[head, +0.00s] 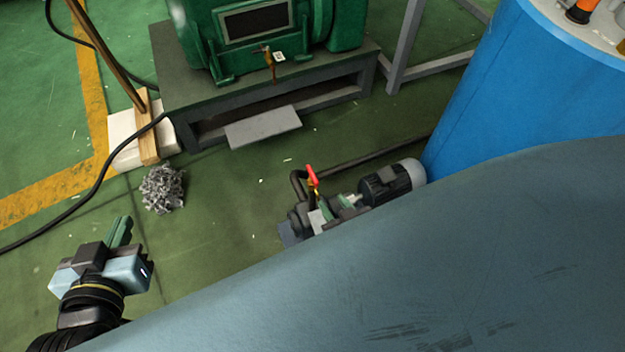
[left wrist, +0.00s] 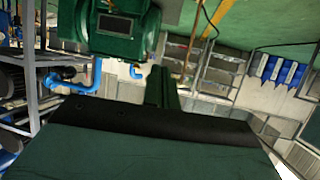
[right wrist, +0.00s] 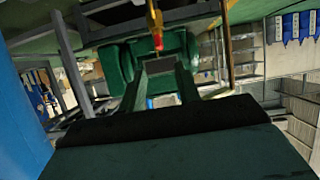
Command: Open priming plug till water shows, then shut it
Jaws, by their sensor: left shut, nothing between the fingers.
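The small pump with a black-and-grey motor (head: 390,183) stands low on the green floor in the head view. A red handle (head: 312,176) with a brass-coloured part sits on its pipework. A separate priming plug cannot be made out. My left gripper (head: 122,230) is shut and empty above the floor, well left of the pump; its closed fingers show in the left wrist view (left wrist: 163,86). My right gripper (right wrist: 159,70) is open in the right wrist view. A yellow fitting with a red part (right wrist: 154,22) shows ahead, between its fingers in the picture. No water is visible.
A green machine (head: 255,35) stands on a grey plinth (head: 180,75). A blue tank (head: 500,95) is at right. A large grey-blue surface (head: 430,260) fills the foreground. Metal shavings (head: 163,188) and a white block (head: 126,138) lie left. Floor between shavings and pump is clear.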

